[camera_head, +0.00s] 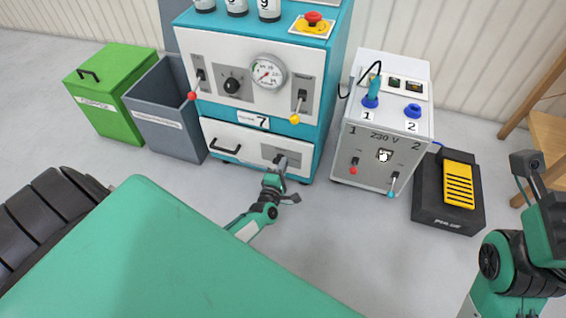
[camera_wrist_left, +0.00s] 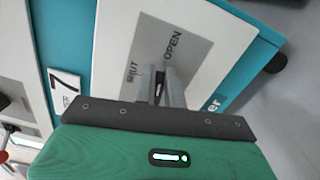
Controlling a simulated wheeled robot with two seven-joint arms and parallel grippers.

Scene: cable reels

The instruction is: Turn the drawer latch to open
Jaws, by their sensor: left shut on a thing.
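The drawer (camera_head: 235,143) is a white front low in the teal cabinet, flush with it as far as I can see. Its grey latch plate (camera_head: 270,152) is at the right; in the left wrist view the plate (camera_wrist_left: 160,38) reads SHUT and OPEN. My left gripper (camera_head: 279,166) is at this plate. In the left wrist view its fingers (camera_wrist_left: 159,88) are closed on the small dark latch (camera_wrist_left: 159,84), which they mostly hide, so its exact angle is unclear. My right arm shows at the right edge in the head view; its fingertips cannot be made out.
The cabinet (camera_head: 326,90) carries switches, a gauge and a red stop button. A 230 V box (camera_head: 350,140) and a black-and-yellow pedal (camera_head: 440,215) stand right. Grey (camera_head: 195,137) and green (camera_head: 125,92) bins stand left. Floor before the drawer is clear except my arm.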

